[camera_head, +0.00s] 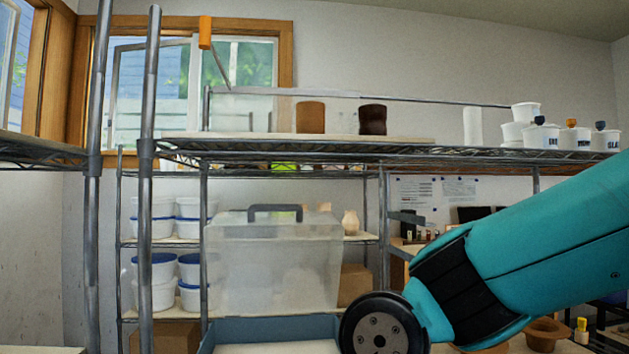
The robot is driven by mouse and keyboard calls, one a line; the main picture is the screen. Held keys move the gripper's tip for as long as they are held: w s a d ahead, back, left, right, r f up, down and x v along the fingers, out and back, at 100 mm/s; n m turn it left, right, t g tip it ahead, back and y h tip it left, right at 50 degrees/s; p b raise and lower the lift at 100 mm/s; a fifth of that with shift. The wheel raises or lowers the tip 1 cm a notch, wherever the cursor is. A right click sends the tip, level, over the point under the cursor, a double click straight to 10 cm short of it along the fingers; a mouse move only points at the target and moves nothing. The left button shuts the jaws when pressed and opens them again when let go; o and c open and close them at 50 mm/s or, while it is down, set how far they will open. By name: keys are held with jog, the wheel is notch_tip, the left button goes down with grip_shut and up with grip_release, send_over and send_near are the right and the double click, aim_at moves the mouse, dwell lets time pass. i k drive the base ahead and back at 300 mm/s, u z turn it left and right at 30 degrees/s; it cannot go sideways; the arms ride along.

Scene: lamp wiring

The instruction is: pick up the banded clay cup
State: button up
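I cannot make out for certain which thing is the banded clay cup. A reddish-brown cylinder (311,117) and a dark brown, slightly waisted cylinder (372,119) stand upright and apart on the upper shelf. A brown, wide-rimmed clay vessel (547,333) is low at the right, below my arm. My teal arm reaches in from the right edge, with a round black joint at its lower left end. My gripper is out of the picture.
A wire shelf (400,150) runs across, with white tubs (541,136) at its right. Below stand a translucent case (275,262), a blue-grey tray (228,330) and lidded buckets (155,268). Metal posts (147,180) rise at the left. A small pale vase (351,222) stands behind the case.

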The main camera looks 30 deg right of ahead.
aim_at(372, 118)
jog(key=k, duration=1.1)
jog(key=z, duration=0.75)
jog(key=i, duration=0.8)
jog(key=u, duration=0.5)
jog(key=i, duration=0.55)
jog(key=u, duration=0.55)
